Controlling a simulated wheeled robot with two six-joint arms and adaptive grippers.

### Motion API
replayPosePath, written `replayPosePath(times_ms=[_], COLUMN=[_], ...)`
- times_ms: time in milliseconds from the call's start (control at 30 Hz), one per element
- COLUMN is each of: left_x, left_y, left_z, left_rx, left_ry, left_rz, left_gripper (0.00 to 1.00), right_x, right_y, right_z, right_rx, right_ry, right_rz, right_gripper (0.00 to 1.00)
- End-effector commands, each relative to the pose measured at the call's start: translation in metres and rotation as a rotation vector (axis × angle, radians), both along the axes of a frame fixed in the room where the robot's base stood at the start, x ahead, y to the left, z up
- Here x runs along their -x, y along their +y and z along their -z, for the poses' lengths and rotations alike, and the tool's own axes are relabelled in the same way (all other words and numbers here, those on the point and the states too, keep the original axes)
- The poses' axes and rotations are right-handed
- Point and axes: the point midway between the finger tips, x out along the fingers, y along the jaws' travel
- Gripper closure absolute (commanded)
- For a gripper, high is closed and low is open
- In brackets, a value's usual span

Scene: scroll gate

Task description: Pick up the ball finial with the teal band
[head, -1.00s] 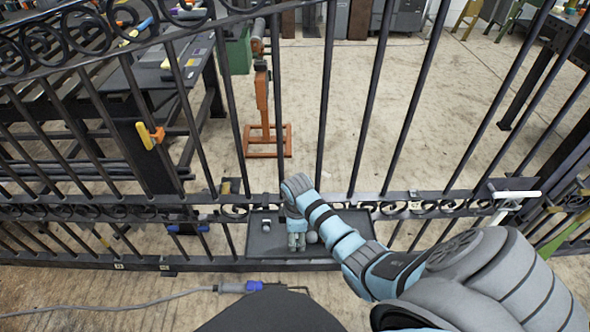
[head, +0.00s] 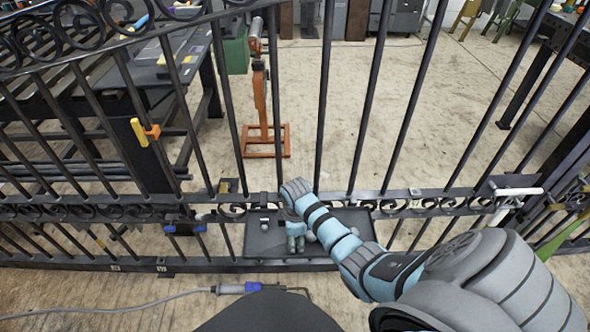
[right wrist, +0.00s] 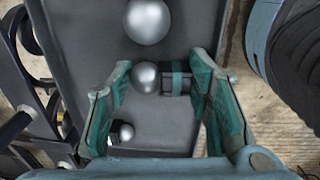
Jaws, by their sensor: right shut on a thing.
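The ball finial with the teal band (right wrist: 177,79) lies on its side in the right wrist view, its silver ball to the left and its dark base to the right. It is between the two fingers of my right gripper (right wrist: 160,72), which is shut on it. In the head view my right gripper (head: 296,242) is low over the dark tray (head: 262,246) at the gate; its fingers hide the finial there. My left gripper is not in view.
Another silver ball (right wrist: 148,20) lies beyond the held finial on the tray, and a smaller one (right wrist: 126,132) is nearer. The black scroll gate (head: 322,110) stands across the view, its bars close to my right arm. A cable (head: 120,306) lies on the floor.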

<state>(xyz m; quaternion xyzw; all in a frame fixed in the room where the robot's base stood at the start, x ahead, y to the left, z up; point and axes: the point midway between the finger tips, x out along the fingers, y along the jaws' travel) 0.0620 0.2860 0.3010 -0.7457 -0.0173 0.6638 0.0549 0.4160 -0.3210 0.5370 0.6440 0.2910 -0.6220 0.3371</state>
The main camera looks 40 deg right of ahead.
Motion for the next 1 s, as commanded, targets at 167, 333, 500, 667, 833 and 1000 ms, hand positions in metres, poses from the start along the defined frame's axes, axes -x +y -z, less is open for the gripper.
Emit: replayPosePath(times_ms=[167,333,500,667,833,1000], left_x=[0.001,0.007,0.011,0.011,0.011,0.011], left_y=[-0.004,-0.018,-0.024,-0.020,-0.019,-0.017], left_z=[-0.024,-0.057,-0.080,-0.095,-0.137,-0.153], left_rx=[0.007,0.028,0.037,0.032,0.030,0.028], left_ry=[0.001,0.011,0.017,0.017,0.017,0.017], left_rz=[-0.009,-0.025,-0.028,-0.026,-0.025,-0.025], left_gripper=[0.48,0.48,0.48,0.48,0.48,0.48], right_x=[-0.001,-0.002,-0.002,-0.001,-0.001,-0.001], right_y=[0.000,-0.001,0.000,0.000,0.000,0.000], right_z=[-0.039,-0.105,-0.163,-0.197,-0.244,-0.259], right_rx=[0.000,0.001,0.001,0.000,0.000,0.000], right_ry=[-0.005,-0.007,-0.006,-0.004,-0.002,-0.001], right_rz=[0.000,-0.001,-0.001,0.000,0.001,0.001], right_gripper=[0.89,0.89,0.89,0.89,0.89,0.89])
